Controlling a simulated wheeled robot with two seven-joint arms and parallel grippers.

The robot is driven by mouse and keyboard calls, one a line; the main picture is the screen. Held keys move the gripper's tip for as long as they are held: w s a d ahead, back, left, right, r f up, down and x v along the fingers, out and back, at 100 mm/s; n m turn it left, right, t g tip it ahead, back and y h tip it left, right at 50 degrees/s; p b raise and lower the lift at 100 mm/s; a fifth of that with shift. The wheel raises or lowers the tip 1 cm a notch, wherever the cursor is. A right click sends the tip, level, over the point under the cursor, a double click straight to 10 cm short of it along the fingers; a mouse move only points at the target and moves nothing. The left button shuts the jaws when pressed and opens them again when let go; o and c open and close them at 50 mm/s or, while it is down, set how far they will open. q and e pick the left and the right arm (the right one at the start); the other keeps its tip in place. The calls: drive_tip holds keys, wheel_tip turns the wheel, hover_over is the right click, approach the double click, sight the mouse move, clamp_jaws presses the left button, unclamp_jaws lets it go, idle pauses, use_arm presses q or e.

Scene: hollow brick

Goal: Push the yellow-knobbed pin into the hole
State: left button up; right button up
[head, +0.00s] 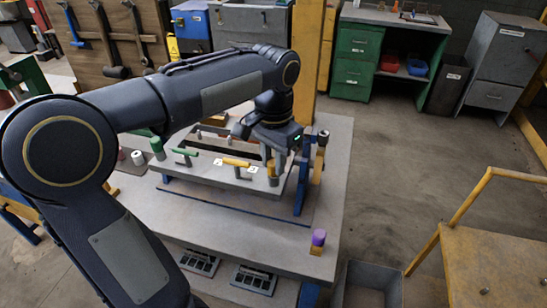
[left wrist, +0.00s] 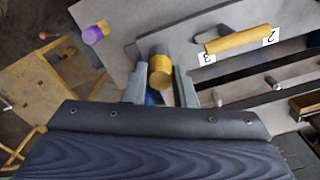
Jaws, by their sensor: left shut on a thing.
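The yellow-knobbed pin (head: 273,178) stands at the right end of a grey panel (head: 212,177) on the workbench. My left gripper (head: 270,162) comes down over it from above and is shut on its knob. In the left wrist view the yellow knob (left wrist: 160,73) sits between the two grey fingers of the left gripper (left wrist: 165,85). The hole under the pin is hidden, and I cannot tell how deep the pin sits. My right gripper is not in view.
On the panel, a yellow handle (head: 236,162) lies left of the pin, with a green handle (head: 186,153) and green-knobbed pin (head: 157,147) further left. A purple knob (head: 318,238) stands near the bench's right edge. A wooden-handled tool (head: 319,163) stands right of the gripper.

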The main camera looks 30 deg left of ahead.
use_arm(q)
drive_tip(key=shift+f, duration=0.2)
drive_tip(key=o, duration=1.1)
drive_tip(key=shift+c, duration=0.2)
wheel_tip(320, 180, up, 8)
drive_tip(key=shift+f+p, duration=0.1)
drive_tip(key=shift+p, duration=0.2)
drive_tip(key=s+d+f+n+t+h, duration=0.2)
drive_tip(key=s+f, duration=0.5)
drive_tip(key=s, duration=0.1)
drive_tip(key=s+d+f+n+t+h, duration=0.1)
drive_tip(key=s+d+f+n+t, duration=0.1)
drive_tip(key=s+f, duration=0.5)
drive_tip(key=shift+s+t+h, duration=0.4)
drive_tip(key=shift+s+t, duration=0.4)
drive_tip(key=shift+s, duration=0.15)
